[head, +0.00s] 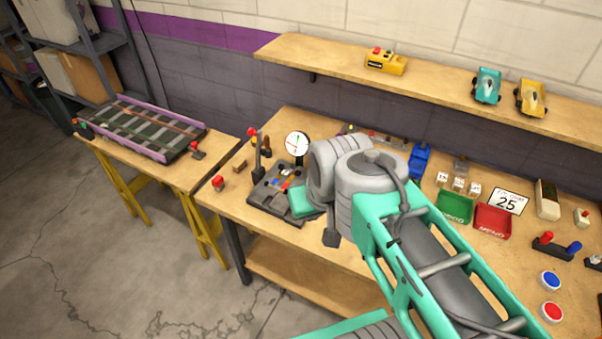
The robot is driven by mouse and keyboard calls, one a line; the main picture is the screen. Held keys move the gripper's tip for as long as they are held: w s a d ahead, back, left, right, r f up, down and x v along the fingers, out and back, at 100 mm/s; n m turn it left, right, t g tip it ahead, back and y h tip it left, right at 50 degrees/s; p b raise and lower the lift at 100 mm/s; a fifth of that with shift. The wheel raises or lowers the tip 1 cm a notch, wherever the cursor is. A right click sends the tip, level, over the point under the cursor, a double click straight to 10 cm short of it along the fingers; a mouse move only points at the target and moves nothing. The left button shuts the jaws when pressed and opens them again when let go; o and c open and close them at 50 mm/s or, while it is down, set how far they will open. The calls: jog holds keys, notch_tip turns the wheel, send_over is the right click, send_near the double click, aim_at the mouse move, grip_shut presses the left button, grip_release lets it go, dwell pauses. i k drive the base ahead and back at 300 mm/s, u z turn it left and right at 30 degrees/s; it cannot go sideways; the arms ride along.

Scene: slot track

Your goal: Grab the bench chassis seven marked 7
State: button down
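I cannot read a 7 on anything in view, so I cannot tell which thing is chassis seven. A blue car-shaped body (419,161) stands at the back of the bench, right of my wrist. A small grey piece (461,166) sits to its right. My arm reaches over the bench from the lower right, and its thick grey wrist covers the middle of the bench. The end of my gripper (330,238) is mostly hidden by the wrist. Its fingers are not clear, and I see nothing held. Part of the bench behind my arm is hidden.
A black tool panel (276,190) and a round dial (297,144) stand left of my wrist. Green (455,208) and red (492,221) trays lie right. A teal car (487,86) and a yellow car (531,97) sit on the wall shelf. A track (140,128) lies on the left table.

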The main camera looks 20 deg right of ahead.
aim_at(280, 183)
jog(key=u, duration=0.1)
jog(key=k, duration=0.45)
jog(key=u, duration=1.75)
jog(key=i, duration=1.3)
jog(key=z, duration=0.65)
